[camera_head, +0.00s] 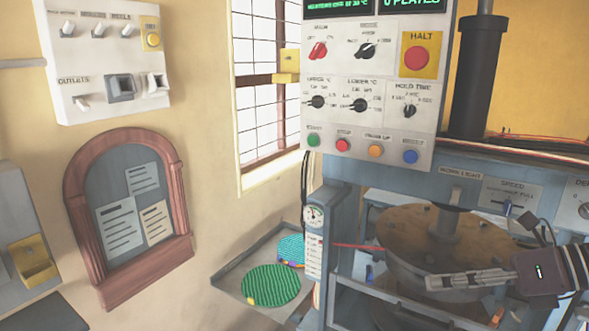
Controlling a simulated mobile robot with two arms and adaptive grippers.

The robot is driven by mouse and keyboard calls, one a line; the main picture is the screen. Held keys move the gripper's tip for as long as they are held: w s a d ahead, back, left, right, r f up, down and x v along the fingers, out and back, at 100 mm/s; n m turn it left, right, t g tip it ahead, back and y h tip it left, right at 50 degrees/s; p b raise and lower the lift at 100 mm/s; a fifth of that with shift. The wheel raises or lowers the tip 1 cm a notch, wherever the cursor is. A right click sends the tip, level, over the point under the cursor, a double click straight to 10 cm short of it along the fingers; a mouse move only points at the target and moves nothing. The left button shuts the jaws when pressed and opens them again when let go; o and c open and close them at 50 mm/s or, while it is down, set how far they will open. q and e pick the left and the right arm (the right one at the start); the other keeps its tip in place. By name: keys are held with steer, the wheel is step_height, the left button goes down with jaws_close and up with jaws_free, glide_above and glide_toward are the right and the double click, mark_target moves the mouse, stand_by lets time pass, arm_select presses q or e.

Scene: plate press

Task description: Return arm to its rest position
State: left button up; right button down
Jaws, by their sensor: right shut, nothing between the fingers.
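My right gripper (432,283) comes in from the lower right. It is shut and empty, its fingers pointing left. It lies in front of the round press drum (400,258), which has a brown top plate and a grey column in the middle. I cannot tell whether the fingers touch the drum. My left gripper is not in view.
The control panel (345,75) with knobs and a red HALT button (415,58) hangs above the press frame (345,195). A tray (232,271) beside it holds a green ribbed disc (271,285) and a teal one (291,249). A notice board (128,215) is on the wall.

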steer(key=w+d+f+m+t+h, duration=0.5)
steer(key=m+t, duration=0.5)
steer(key=m, duration=0.6)
steer(key=s+d+f+m+g+h, duration=0.1)
steer(key=s+d+f+m+h, duration=0.25)
steer(key=f+m, duration=0.4)
steer(key=s+d+f+m+g+h, duration=0.2)
steer(key=s+f+m+h, duration=0.15)
steer(key=f+m, duration=0.35)
steer(key=s+a+f+m+g+y, duration=0.1)
steer(key=s+a+f+m+g, duration=0.35)
steer(key=s+a+f, duration=0.55)
steer(key=s+a+f+m+g+y, duration=0.1)
steer(key=s+a+f+m+g, duration=0.45)
steer(key=s, duration=0.55)
step_height(320, 180, down, 34)
steer(key=s+n+g+b, duration=0.1)
steer(key=s+n+b, duration=0.15)
steer(key=b, duration=0.35)
arm_select(q)
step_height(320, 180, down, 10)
steer(key=b, duration=0.4)
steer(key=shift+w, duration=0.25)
arm_select(e)
steer(key=s+d+f+g, duration=0.1)
steer(key=s+d+f, duration=0.2)
steer(key=s+f, duration=1.4)
step_height(320, 180, down, 2)
steer(key=shift+d+f, duration=0.15)
steer(key=shift+d, duration=0.05)
